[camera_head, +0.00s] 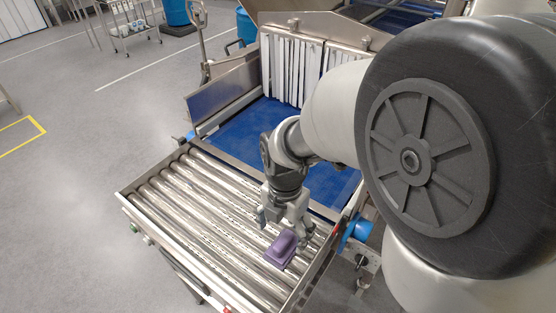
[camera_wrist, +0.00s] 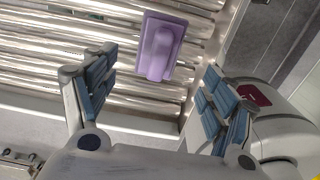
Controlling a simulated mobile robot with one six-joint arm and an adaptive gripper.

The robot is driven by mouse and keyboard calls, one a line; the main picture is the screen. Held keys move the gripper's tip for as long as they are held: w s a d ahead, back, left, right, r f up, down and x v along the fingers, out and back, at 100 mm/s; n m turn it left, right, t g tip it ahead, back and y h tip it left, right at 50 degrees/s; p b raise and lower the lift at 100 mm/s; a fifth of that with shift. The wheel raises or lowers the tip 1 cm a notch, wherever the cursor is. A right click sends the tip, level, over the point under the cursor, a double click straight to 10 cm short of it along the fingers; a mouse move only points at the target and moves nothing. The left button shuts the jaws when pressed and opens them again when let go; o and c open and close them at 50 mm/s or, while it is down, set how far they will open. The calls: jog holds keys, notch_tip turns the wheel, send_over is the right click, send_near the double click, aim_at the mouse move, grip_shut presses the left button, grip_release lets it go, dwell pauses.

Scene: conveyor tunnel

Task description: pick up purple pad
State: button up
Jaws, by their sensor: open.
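The purple pad (camera_head: 281,248) lies on the metal rollers near the right end of the roller section. In the wrist view the pad (camera_wrist: 161,47) is a rectangular block with a raised rounded handle on top. It lies flat, ahead of the fingers and between their lines. My gripper (camera_head: 283,218) is open and empty, just behind the pad in the head view. In the wrist view my gripper (camera_wrist: 155,85) has its two blue-padded fingers spread wide apart. I see no contact with the pad.
The roller conveyor (camera_head: 215,215) has a raised metal side rail (camera_head: 165,245). Behind it is a blue belt (camera_head: 240,130) leading to white strip curtains (camera_head: 290,72). A blue cylindrical part (camera_head: 357,229) sits at the right edge. The rollers left of the pad are clear.

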aim_at(283, 239)
notch_tip(283, 239, down, 8)
jog(key=shift+w+r+b, duration=0.1)
jog(key=shift+w+b, duration=0.05)
jog(key=shift+b, duration=0.85)
jog(key=c, duration=1.2)
jog(key=shift+o, duration=0.2)
jog(key=shift+r, duration=0.1)
notch_tip(283, 239, up, 20)
jog(key=p, duration=0.5)
